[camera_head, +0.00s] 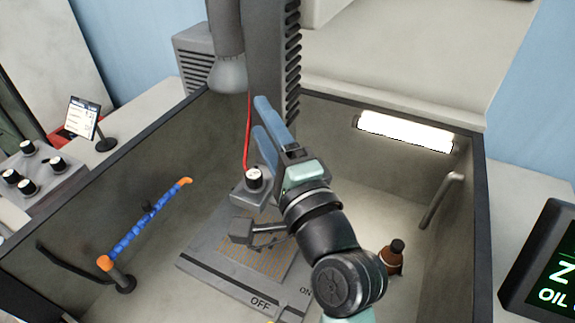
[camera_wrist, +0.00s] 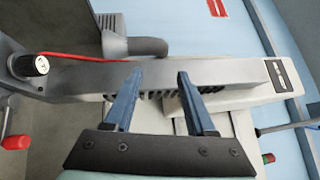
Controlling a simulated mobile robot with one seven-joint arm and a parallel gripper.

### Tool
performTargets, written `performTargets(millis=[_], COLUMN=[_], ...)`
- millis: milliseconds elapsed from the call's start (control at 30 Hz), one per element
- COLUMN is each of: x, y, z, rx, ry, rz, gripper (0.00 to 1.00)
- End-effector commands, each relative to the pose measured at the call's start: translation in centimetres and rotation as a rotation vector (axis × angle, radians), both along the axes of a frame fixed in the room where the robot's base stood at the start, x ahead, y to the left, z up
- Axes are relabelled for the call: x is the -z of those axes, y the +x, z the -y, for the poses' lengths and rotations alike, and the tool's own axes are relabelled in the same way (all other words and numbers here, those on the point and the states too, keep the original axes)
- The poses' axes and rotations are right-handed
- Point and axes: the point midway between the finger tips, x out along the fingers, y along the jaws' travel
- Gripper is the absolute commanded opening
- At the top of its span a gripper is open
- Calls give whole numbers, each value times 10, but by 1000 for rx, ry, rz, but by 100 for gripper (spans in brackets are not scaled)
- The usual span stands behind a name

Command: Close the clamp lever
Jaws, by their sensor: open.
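I cannot single out the clamp lever for certain in either view. A grey block with a black, white-topped knob (camera_head: 253,177) sits on the bench fixture, left of my gripper; the knob also shows at the left of the wrist view (camera_wrist: 38,65). A red handle (camera_wrist: 16,142) shows at the left edge of the wrist view; whether it is the lever I cannot tell. My gripper (camera_head: 260,116) is raised in front of the grey column, its blue fingers apart and empty. The wrist view also shows the fingers apart (camera_wrist: 159,78), with the column beyond them.
The base plate (camera_head: 205,262) marked OFF and ON lies below my arm. A blue tube with orange ends (camera_head: 145,220) stands at the left, a brown bottle (camera_head: 393,256) at the right. The grey column (camera_head: 268,60) rises behind. Dark walls enclose the bench.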

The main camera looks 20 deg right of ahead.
Motion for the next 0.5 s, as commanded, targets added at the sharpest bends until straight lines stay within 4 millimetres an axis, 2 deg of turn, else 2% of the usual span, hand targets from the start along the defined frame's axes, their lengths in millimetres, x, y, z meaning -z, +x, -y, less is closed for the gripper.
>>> performTargets(millis=[33,100,200,333,400,500], x=[49,97,151,194,206,212], y=[-7,-21,-45,-71,-80,-83], z=[19,38,58,75,79,83], rx=[-17,-38,-46,-42,-44,-45], ry=[227,542,938,1299,1411,1484], rz=[-76,-142,-191,-199,-193,-187], gripper=[56,56,56,56,56,56])
